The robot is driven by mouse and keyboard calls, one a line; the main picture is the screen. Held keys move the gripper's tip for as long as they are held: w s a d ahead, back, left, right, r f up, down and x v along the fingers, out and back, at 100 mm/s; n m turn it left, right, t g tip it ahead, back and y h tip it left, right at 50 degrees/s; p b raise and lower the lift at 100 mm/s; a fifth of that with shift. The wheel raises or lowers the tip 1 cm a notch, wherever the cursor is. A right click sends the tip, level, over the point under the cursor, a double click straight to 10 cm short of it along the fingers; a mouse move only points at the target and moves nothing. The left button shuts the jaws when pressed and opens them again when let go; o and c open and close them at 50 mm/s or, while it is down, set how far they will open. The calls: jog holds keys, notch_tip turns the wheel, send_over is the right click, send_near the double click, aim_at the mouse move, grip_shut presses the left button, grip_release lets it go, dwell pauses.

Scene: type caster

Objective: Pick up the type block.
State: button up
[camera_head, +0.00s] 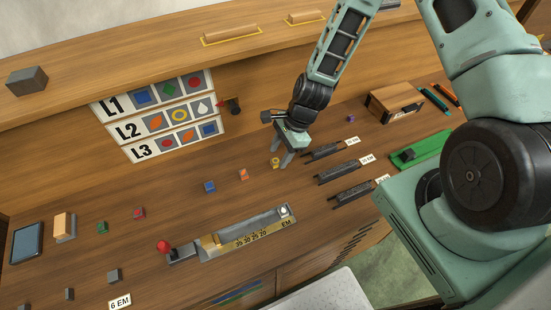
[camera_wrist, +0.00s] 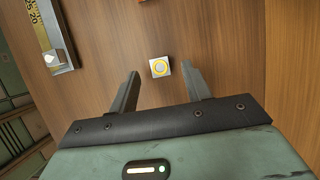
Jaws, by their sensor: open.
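A small light type block with a yellow ring on its top (camera_wrist: 160,67) lies flat on the wooden desk. In the wrist view it is centred between the fingertips of my gripper (camera_wrist: 160,74), level with the tips or just beyond them. In the head view my gripper (camera_head: 291,159) points down just right of this ring block (camera_head: 275,162). The jaws are open and nothing is held. I cannot tell the exact height of the tips above the desk. Other type blocks lie to the left: an orange-marked one (camera_head: 243,174) and a blue one (camera_head: 209,187).
A composing stick with a gold scale (camera_head: 250,235) lies in front, with a white-drop block (camera_head: 284,211) at its right end. Dark racks (camera_head: 338,172) stand right of my gripper. A layout board (camera_head: 160,118) is behind. Bare desk surrounds the ring block.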

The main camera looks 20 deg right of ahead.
aim_at(278, 160)
jog(key=shift+x, duration=1.15)
grip_shut()
jog(key=shift+r, duration=0.15)
notch_tip(278, 160, up, 10)
jog(key=b, duration=0.2)
jog(key=shift+b, duration=0.35)
